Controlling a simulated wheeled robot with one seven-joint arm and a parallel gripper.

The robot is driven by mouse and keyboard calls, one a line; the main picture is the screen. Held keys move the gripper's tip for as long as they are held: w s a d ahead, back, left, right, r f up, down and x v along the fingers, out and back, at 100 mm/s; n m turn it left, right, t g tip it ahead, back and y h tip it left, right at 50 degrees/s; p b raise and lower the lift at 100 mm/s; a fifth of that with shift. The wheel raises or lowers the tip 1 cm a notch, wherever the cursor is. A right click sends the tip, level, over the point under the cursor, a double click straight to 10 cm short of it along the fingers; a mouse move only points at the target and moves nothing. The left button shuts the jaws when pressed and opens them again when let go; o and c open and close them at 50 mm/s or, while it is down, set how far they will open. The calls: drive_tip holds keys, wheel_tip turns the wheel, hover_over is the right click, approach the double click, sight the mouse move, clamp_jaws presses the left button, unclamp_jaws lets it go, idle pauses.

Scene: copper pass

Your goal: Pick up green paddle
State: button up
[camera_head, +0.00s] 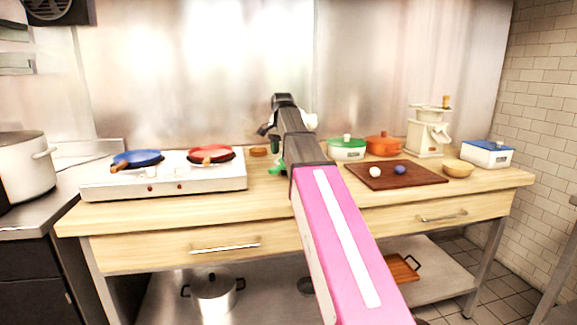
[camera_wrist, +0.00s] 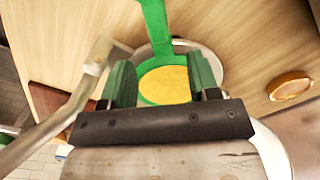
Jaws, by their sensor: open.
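The green paddle (camera_wrist: 154,24) shows in the wrist view as a green handle at the top, running down to a green rim around a yellow face. My gripper (camera_wrist: 160,78) is open, with one green finger on each side of the paddle's rim and yellow face. I cannot tell whether either finger touches it. The gripper's dark palm hides the paddle's near end. In the head view, my arm hides most of this spot. A bit of green (camera_head: 277,168) shows left of the arm, above the counter, and I cannot tell if it is paddle or finger.
A metal handle (camera_wrist: 55,122) crosses the wrist view's left, and a round wooden piece (camera_wrist: 290,86) lies right. The counter (camera_head: 205,212) holds a white stove (camera_head: 165,185) at left, and a green pot (camera_head: 347,153) and brown board (camera_head: 420,175) right of my arm.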

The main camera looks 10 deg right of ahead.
wheel_tip(320, 180, down, 5)
drive_tip(key=shift+w+d, duration=0.1)
drive_tip(key=shift+c, duration=0.3)
clamp_jaws()
drive_tip(key=shift+r, duration=0.15)
